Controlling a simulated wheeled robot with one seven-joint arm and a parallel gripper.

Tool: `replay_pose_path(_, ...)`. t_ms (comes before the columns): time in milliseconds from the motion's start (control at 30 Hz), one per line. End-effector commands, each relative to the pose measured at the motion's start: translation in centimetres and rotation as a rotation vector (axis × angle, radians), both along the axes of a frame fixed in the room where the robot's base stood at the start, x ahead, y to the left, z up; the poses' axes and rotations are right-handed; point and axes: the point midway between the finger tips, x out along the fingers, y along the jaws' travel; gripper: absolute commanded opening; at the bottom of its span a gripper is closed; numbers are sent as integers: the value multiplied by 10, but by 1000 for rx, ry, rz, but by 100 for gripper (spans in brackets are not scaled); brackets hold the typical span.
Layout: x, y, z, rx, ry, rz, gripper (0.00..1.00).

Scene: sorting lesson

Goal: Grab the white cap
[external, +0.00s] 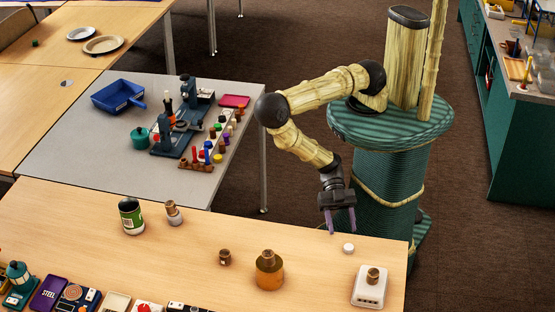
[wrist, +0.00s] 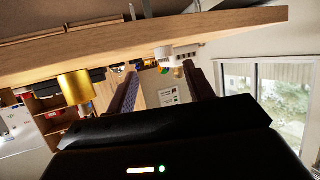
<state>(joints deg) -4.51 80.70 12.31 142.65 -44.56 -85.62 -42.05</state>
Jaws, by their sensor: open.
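The white cap (external: 348,248) is a small, short round piece lying on the near wooden table (external: 310,244), close to its far edge at the right. My gripper (external: 341,222) points down with its purple fingers apart and nothing visible between them. In the external view its fingertips are just above and slightly left of the cap, apart from it. The wrist view is upside down.
A white block with a brown knob (external: 369,286) stands right of the cap. An orange bottle (external: 269,272) and small brown piece (external: 225,257) stand left. Bare tabletop surrounds the cap.

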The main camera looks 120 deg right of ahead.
Motion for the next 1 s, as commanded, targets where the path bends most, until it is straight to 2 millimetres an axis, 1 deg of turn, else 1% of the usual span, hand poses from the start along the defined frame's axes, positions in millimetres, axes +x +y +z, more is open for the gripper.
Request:
replay_pose_path(333, 1, 2, -1, 0, 0, 0, 52)
replay_pose_path(433, 1, 11, -3, 1, 0, 1, 52)
replay_pose_path(567, 4, 30, -9, 1, 0, 2, 52)
replay_pose_path(700, 12, 44, -17, 0, -2, -1, 52)
replay_pose_path(800, 13, 48, -19, -1, 1, -1, 52)
replay_pose_path(1000, 13, 47, -20, -1, 1, -1, 52)
